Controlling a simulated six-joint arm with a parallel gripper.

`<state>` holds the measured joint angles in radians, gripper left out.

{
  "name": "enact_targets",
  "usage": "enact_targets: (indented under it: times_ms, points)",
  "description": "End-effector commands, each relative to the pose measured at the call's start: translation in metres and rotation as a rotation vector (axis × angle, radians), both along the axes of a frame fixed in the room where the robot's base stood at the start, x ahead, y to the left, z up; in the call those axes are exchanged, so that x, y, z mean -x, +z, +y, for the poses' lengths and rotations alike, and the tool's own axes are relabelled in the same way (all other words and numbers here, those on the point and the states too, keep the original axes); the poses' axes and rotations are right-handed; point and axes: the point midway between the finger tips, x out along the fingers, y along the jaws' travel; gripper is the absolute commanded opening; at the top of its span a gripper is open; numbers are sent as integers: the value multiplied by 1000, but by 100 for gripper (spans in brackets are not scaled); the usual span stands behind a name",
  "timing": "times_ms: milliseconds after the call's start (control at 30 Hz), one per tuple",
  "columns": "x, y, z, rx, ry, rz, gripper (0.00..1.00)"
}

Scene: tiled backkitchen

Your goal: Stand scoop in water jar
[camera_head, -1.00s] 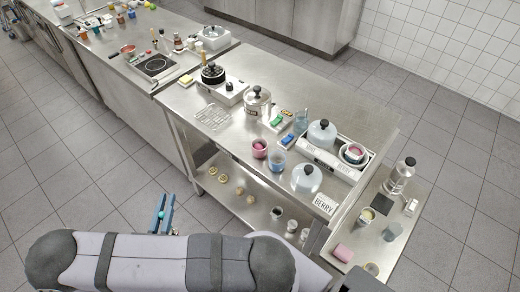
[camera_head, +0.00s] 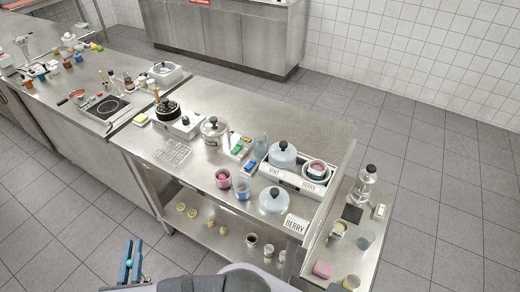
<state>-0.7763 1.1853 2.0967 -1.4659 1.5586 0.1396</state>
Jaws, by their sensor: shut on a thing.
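My gripper (camera_head: 132,262) is at the lower left, in front of the counter and over the floor. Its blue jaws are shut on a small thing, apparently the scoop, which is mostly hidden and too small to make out. A blue-grey see-through jar (camera_head: 366,239) stands on the narrow side table at right, and a blue glass container (camera_head: 242,189) stands on the main counter. I cannot tell which of them is the water jar. My gripper is well to the left of both and touches neither.
The steel counter (camera_head: 230,95) holds a pink cup (camera_head: 223,179), a domed lid (camera_head: 272,202), a BERRY sign (camera_head: 297,225) and a tray with tubs.

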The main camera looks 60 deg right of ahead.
Motion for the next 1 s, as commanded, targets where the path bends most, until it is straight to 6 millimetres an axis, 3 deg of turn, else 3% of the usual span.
enact_targets:
  times_ms: [300,533,767,1000]
  points:
    - [-4,-1,-5,-1,-13,-1,0]
    - [-28,-3,-35,-1,-85,-2,0]
    - [-66,3,-102,-2,-196,-6,0]
    - [-93,23,-195,0,-300,-6,0]
